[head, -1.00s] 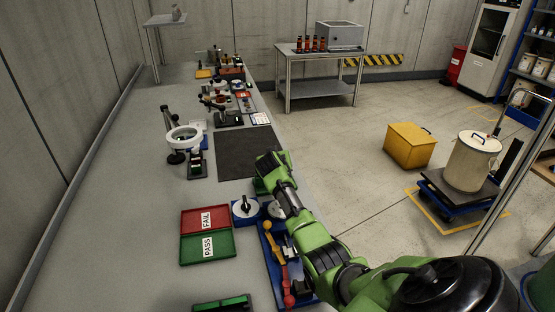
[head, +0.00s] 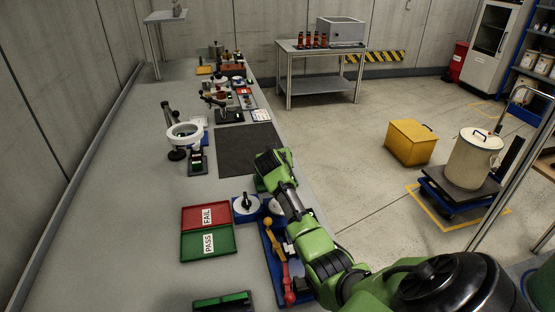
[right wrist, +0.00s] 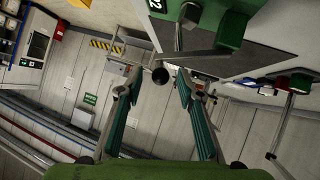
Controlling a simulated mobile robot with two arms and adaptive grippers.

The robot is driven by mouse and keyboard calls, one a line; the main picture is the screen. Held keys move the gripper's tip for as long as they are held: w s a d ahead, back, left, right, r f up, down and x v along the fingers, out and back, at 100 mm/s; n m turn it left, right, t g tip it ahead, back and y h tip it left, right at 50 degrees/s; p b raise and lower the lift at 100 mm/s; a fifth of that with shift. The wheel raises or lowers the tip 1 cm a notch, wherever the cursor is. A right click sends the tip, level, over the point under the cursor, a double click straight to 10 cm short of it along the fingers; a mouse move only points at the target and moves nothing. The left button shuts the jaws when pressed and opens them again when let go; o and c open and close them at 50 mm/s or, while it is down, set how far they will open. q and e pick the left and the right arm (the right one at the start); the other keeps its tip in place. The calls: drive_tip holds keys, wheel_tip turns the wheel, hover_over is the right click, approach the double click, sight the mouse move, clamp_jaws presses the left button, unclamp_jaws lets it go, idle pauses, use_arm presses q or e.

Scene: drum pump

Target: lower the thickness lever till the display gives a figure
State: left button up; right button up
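My right gripper (right wrist: 158,78) shows in the right wrist view with its two teal fingers spread apart. A dark ball knob (right wrist: 160,75) on a thin lever stands between the fingertips, with a gap visible on each side. Green parts of a device (right wrist: 232,28) show above it at the top of that view. No display figure can be read. In the head view my right arm reaches from the lower right to the bench edge, and the green hand (head: 273,165) is beside the dark mat. The arm hides the lever there. My left gripper is in neither view.
The dark mat (head: 240,150) lies on the grey bench. Red FAIL (head: 200,215) and green PASS (head: 198,245) trays, a blue tray of tools (head: 272,265) and a ring magnifier (head: 184,134) are nearby. The bench's left side is clear.

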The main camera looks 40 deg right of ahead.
drive_tip(key=v, duration=0.9)
